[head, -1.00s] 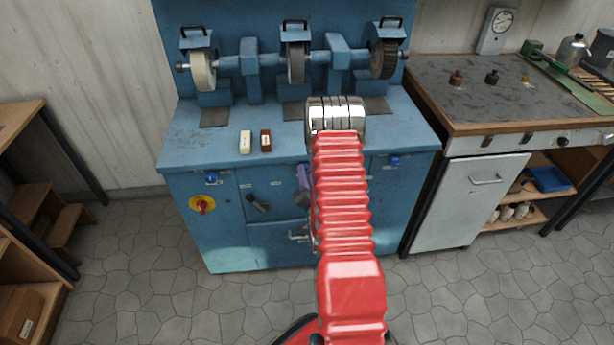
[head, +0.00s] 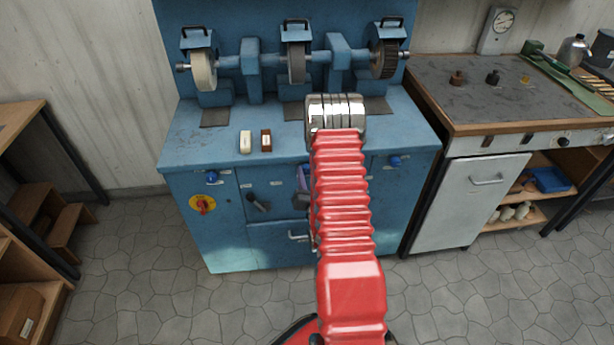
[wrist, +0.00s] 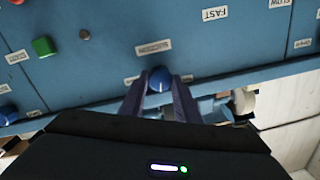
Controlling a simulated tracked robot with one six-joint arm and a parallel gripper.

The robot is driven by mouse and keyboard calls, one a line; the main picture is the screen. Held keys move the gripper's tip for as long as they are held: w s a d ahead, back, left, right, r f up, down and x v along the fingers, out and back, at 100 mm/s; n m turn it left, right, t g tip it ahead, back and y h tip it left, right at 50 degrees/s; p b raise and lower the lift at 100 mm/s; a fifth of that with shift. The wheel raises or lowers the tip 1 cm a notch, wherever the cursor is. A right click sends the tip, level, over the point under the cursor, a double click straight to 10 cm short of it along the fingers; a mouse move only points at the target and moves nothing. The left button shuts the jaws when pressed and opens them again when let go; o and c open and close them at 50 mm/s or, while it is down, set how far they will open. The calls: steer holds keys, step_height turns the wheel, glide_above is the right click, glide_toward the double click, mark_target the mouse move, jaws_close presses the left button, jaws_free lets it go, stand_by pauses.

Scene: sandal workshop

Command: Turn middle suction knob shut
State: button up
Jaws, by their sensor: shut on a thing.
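The middle suction knob (wrist: 159,79) is a blue round knob on the blue machine front, under an upside-down label in the wrist view. My gripper (wrist: 160,92) has its two purple fingers on either side of this knob and is shut on it. A pale mark shows on the knob, but its exact setting is hard to read. In the head view my red arm hides the middle knob, and only a small purple and dark part of my gripper (head: 303,172) shows left of the arm.
Other blue knobs sit at the left (head: 212,178) and right (head: 394,161) of the machine front. A black lever (head: 257,202), a red-yellow switch (head: 202,205) and a drawer handle (head: 298,236) are nearby. Two small blocks (head: 266,141) lie on the bench top.

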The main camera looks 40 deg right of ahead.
steer(key=shift+n, duration=1.1)
steer(key=o, duration=1)
steer(key=shift+o, duration=0.2)
steer(key=v, duration=1.3)
steer(key=shift+s+a, duration=0.25)
steer(key=shift+a, duration=0.05)
